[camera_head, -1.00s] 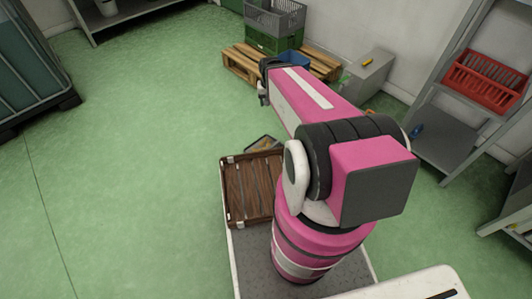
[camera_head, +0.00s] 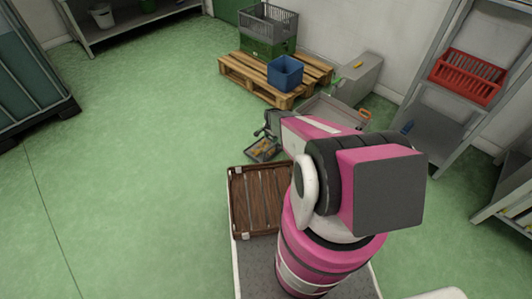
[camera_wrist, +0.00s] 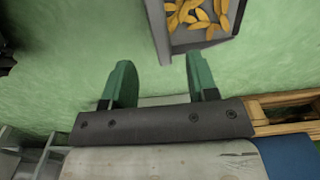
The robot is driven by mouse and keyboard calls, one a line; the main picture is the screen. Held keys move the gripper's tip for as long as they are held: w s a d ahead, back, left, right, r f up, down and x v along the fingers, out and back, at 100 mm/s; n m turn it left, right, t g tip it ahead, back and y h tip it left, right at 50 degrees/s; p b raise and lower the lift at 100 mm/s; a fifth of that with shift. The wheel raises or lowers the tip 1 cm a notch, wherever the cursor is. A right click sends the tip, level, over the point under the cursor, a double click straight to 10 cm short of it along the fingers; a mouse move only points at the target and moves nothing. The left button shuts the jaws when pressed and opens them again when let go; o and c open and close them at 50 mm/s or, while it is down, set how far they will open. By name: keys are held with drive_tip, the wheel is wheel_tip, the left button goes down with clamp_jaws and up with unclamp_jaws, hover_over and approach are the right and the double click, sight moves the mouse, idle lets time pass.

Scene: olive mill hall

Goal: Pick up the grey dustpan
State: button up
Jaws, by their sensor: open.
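The grey dustpan (camera_head: 271,156) lies on the green floor just beyond the brown slatted crate, with yellow-orange leaf-like pieces in it. In the wrist view, the dustpan (camera_wrist: 160,28) is at the top, right of centre, partly cut off by the frame edge. My gripper (camera_wrist: 158,76) is open with nothing between its green fingers. The dustpan lies ahead of the fingertips and to the right, apart from them. In the head view my gripper (camera_head: 268,128) hangs near the dustpan's far side. I cannot make out a handle on it.
The brown slatted crate (camera_head: 233,203) sits on my base. A wooden pallet (camera_head: 235,69) at the back bears stacked crates and a blue bin (camera_head: 286,74). A grey tray (camera_head: 318,105) lies right of my gripper. A red crate (camera_head: 467,76) is on the right shelf. The left floor is clear.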

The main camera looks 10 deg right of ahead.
sight(271, 146)
wheel_tip(271, 146, down, 10)
drive_tip(key=shift+s, duration=0.1)
clamp_jaws()
idle(0.5)
